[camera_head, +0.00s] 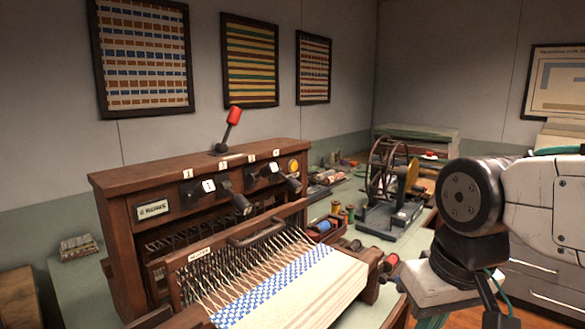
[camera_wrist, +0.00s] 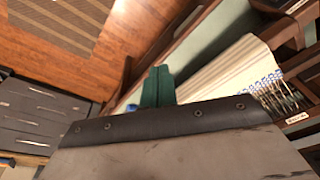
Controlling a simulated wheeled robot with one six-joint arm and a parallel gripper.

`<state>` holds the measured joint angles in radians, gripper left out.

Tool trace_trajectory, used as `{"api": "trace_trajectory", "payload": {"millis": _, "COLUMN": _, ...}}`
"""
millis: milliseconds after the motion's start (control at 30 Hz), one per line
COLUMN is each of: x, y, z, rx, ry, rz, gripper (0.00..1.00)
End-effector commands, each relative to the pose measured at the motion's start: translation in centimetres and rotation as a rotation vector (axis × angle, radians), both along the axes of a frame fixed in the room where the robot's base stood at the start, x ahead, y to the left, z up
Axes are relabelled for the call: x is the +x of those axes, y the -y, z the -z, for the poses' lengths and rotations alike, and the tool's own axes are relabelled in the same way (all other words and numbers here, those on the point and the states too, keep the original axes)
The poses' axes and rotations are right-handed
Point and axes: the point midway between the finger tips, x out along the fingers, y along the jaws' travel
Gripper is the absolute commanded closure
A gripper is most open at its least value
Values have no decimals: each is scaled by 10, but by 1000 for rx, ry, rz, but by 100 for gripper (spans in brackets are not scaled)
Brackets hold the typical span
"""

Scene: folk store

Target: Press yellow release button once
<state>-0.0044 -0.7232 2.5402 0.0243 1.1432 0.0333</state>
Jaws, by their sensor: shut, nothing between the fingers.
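The yellow button (camera_head: 294,165) is a small round knob at the right end of the upper front panel of the wooden loom (camera_head: 125,210). It is clear of anything in front of it in the head view, and it is not in the wrist view. My gripper (camera_wrist: 157,86) shows as two green fingers held together, empty, in the wrist view. In the head view my arm is at the right, well apart from the button, and the fingertips are not clearly visible there.
A red-tipped lever (camera_head: 233,116) stands on top of the loom. Several black levers line its panel. Blue-and-white cloth (camera_head: 262,290) stretches across the front. A spinning-wheel-like device (camera_head: 388,190) and thread spools stand on the green table to the right. Drawers (camera_wrist: 40,110) are at left in the wrist view.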

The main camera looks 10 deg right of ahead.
Motion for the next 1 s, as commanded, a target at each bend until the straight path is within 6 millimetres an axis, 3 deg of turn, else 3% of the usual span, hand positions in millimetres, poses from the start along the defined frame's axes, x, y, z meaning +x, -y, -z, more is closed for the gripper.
{"api": "trace_trajectory", "payload": {"millis": 167, "x": 94, "y": -20, "z": -15, "rx": 119, "ry": 215, "rz": 131, "gripper": 100}}
{"api": "trace_trajectory", "payload": {"millis": 333, "x": 211, "y": -34, "z": -40, "rx": 288, "ry": 492, "rz": 345, "gripper": 100}}
{"api": "trace_trajectory", "payload": {"millis": 500, "x": 319, "y": -29, "z": -64, "rx": 458, "ry": 776, "rz": 596, "gripper": 100}}
{"api": "trace_trajectory", "payload": {"millis": 600, "x": 363, "y": -19, "z": -73, "rx": 527, "ry": 916, "rz": 719, "gripper": 100}}
{"api": "trace_trajectory", "payload": {"millis": 700, "x": 390, "y": -10, "z": -79, "rx": 579, "ry": 1018, "rz": 807, "gripper": 100}}
{"api": "trace_trajectory", "payload": {"millis": 800, "x": 403, "y": -4, "z": -82, "rx": 607, "ry": 1080, "rz": 860, "gripper": 100}}
{"api": "trace_trajectory", "payload": {"millis": 1000, "x": 409, "y": 0, "z": -85, "rx": 622, "ry": 1114, "rz": 886, "gripper": 100}}
